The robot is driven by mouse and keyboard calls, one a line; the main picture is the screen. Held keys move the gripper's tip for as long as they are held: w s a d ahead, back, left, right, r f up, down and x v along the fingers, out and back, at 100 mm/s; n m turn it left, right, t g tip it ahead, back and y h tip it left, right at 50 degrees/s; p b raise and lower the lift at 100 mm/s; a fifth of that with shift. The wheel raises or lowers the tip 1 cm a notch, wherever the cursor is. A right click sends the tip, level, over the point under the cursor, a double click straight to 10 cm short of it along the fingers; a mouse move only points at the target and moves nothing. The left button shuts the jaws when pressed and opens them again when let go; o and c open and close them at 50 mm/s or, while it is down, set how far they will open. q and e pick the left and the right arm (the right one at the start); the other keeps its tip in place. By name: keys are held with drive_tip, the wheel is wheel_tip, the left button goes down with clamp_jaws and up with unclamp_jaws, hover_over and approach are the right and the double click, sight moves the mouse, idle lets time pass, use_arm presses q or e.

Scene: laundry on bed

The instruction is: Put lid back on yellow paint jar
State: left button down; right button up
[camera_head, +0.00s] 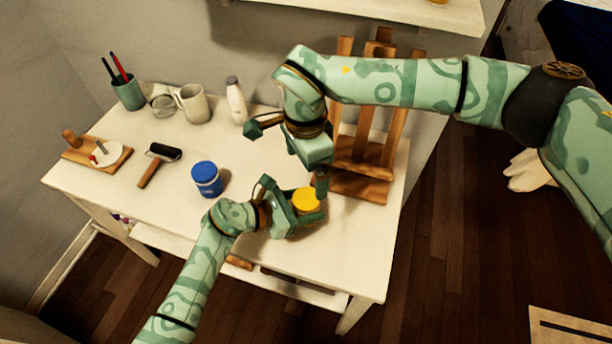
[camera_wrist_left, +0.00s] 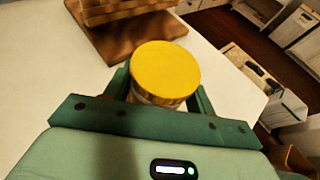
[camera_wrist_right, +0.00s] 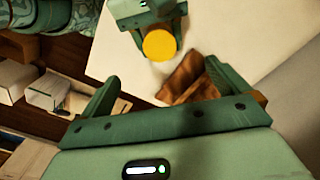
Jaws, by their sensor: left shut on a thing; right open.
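The yellow paint jar (camera_wrist_left: 150,98) stands in my left gripper (camera_head: 296,207), which is shut around its body near the table's front right. A round yellow lid (camera_head: 306,199) covers its top. In the left wrist view the lid (camera_wrist_left: 166,70) looks level on the jar; I cannot tell if it is tight. My right gripper (camera_head: 288,158) is open and empty, above and behind the jar. One of its fingers shows close beside the lid in the head view. In the right wrist view the lid (camera_wrist_right: 159,45) lies beyond the open fingers (camera_wrist_right: 157,86).
A blue-lidded jar (camera_head: 206,179) stands left of my left gripper. A wooden easel (camera_head: 362,185) stands close behind and right of the yellow jar. A roller (camera_head: 158,164), mugs (camera_head: 193,103), a white bottle (camera_head: 236,100) and a wooden board (camera_head: 75,155) occupy the table's left and back.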

wheel_tip(320, 180, up, 7)
drive_tip(key=shift+f, duration=0.2)
use_arm(q)
drive_tip(key=shift+c, duration=2.1)
unclamp_jaws()
drive_tip(key=p+v, duration=0.3)
drive_tip(key=v, duration=1.3)
drive_tip(key=shift+a, duration=0.15)
use_arm(e)
drive_tip(key=r, duration=0.4)
drive_tip(key=shift+s, duration=0.2)
use_arm(q)
drive_tip(key=shift+s, duration=0.1)
